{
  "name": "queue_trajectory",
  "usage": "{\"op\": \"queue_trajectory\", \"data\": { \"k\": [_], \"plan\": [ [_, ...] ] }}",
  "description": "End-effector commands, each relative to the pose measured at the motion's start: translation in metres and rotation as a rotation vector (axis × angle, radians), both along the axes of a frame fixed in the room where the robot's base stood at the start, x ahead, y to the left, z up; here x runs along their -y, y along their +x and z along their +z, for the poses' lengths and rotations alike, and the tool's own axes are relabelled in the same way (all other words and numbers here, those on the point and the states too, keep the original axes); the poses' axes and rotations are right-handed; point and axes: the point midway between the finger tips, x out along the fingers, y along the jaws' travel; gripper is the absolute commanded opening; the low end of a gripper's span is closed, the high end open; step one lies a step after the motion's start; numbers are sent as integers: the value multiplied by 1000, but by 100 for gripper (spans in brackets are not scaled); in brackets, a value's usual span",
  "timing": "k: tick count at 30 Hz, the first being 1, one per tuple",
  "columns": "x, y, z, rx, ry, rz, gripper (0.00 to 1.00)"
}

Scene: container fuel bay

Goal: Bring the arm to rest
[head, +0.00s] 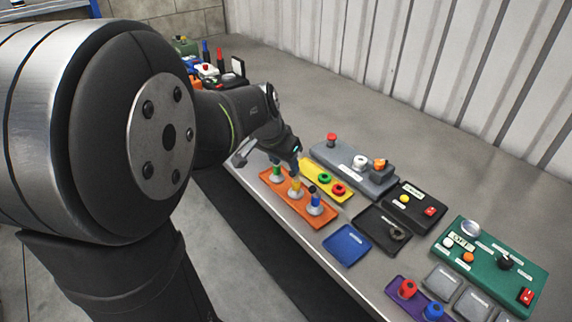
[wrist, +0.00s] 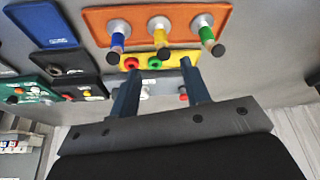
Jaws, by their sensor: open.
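My gripper (wrist: 160,68) shows in the wrist view with its two dark blue fingers apart and nothing held between them. Beyond the fingertips are the yellow panel (wrist: 170,62) with red and green rings and the orange tray (wrist: 181,38). In the head view my arm reaches over the bench, with my gripper (head: 292,160) close above the orange tray (head: 318,218) and the yellow panel (head: 325,171). The fingertips are partly hidden there, and I cannot tell the exact gap to the tray's pegs.
The orange tray holds green, yellow and blue pegs. A grey control box (head: 345,166), black panel (head: 410,200), blue tray (head: 347,243), green panel (head: 510,272) and purple tray (head: 397,290) crowd the bench. Bottles and cans stand at the back left. The bench (head: 420,130) is bare towards the corrugated wall.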

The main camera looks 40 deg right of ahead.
Motion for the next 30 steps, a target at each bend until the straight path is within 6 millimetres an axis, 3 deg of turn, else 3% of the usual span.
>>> {"op": "queue_trajectory", "data": {
  "k": [11, 30],
  "plan": [
    [3, 1, -8, -1, 1, 0, 43],
    [43, 10, -107, -2, 3, 0, 43]
  ]
}}
